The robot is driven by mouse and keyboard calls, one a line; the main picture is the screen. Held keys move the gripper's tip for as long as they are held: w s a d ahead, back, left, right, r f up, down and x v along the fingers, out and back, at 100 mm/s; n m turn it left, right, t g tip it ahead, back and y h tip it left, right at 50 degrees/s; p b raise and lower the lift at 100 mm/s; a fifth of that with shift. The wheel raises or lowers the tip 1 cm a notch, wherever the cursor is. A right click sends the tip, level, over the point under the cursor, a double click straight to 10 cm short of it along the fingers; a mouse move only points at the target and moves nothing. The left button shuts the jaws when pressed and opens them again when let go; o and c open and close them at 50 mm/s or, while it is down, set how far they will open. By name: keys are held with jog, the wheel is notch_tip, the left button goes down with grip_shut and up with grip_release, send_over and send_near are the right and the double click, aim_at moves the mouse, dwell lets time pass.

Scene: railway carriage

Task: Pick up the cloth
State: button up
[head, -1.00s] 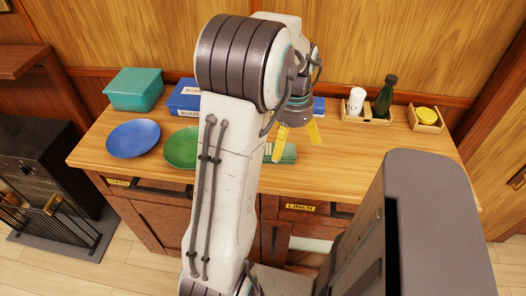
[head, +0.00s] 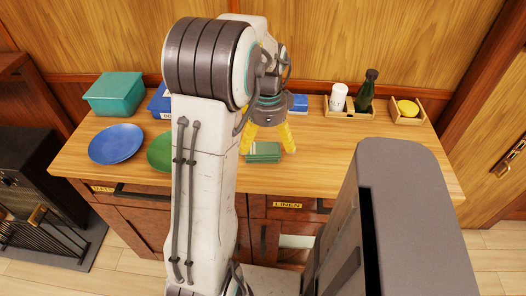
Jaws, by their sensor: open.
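The cloth (head: 262,153) is a folded green piece lying flat on the wooden counter (head: 330,178). My gripper (head: 268,152) hangs above the counter with its two yellow fingers pointing down. The fingers are spread, one at each side of the cloth in the head view, and nothing is held between them. I cannot tell how far the fingertips are above the counter. My arm hides the counter just left of the cloth.
A blue plate (head: 117,143) and a partly hidden green plate (head: 160,152) lie at the left. A teal box (head: 114,94) and blue boxes stand behind. A wooden caddy (head: 349,113) holds a white shaker (head: 338,97) and dark bottle (head: 367,91). A yellow item (head: 407,107) sits at right.

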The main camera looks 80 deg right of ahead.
aim_at(263, 151)
jog(key=f, duration=0.2)
jog(key=w+f, duration=0.1)
jog(key=f, duration=0.2)
jog(key=shift+d, duration=0.15)
jog(key=shift+f, duration=0.5)
jog(key=c, duration=1.1)
jog(key=shift+r, duration=0.2)
jog(key=shift+r, duration=0.6)
notch_tip(263, 151, up, 2)
jog(key=shift+r, duration=0.2)
jog(key=s+a+r, duration=0.1)
jog(key=s+r, duration=0.1)
jog(key=s, duration=0.1)
jog(key=s+a+r, duration=0.2)
jog(key=s, duration=0.2)
jog(key=s+a+r, duration=0.2)
jog(key=s+r, duration=0.1)
jog(key=shift+s+a, duration=0.15)
jog(key=shift+s, duration=0.05)
